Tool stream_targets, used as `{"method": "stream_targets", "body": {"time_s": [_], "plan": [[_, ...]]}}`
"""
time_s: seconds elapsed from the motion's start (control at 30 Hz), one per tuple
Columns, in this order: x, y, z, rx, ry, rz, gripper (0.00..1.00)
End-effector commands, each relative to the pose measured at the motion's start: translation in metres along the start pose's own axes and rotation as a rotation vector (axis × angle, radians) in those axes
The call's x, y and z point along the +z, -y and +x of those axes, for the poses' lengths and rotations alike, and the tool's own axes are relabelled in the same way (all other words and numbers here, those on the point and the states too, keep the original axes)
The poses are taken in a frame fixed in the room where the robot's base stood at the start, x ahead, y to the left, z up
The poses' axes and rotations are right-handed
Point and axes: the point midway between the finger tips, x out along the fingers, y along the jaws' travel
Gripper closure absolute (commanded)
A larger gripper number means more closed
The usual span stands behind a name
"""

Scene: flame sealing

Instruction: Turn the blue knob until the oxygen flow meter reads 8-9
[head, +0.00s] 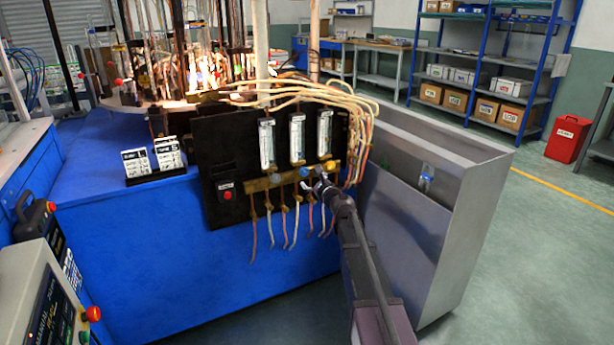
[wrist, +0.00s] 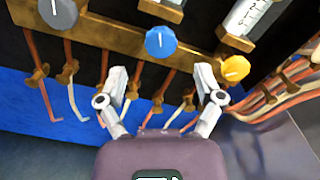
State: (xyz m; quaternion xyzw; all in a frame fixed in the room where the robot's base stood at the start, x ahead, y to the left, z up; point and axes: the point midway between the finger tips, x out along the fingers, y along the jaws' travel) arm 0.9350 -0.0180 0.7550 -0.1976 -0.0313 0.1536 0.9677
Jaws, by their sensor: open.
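The blue knob (wrist: 161,41) is on the brass bar, with a white line on its face pointing roughly up. It also shows in the head view (head: 304,172), below the middle flow meter (head: 297,139). That meter's lower end (wrist: 165,8) shows in the wrist view; its reading is too small to tell. My gripper (wrist: 160,80) is open and empty. Its fingers are spread to the left and right just below the blue knob in the wrist view, apart from it. In the head view my gripper (head: 319,186) is in front of the panel, close below the knobs.
A grey knob (wrist: 58,12) and a yellow knob (wrist: 235,68) flank the blue one. Brass valves with thin hoses hang below the bar (wrist: 120,38). Pale hoses (head: 345,100) bunch at the panel's right. A metal bin (head: 440,240) stands right of my arm.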

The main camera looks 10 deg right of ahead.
Motion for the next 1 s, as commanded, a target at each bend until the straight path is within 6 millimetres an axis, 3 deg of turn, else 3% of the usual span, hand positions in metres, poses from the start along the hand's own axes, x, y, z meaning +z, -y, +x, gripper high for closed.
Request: {"method": "stream_targets", "body": {"time_s": [0.03,0.2,0.4,1.0], "plan": [[0.001,-0.001,-0.013,-0.001,0.000,0.000,0.15],[0.001,-0.001,-0.037,0.000,0.000,0.000,0.15],[0.000,-0.001,-0.055,0.000,0.000,0.000,0.15],[0.001,-0.002,-0.060,-0.004,-0.002,0.022,0.16]]}}
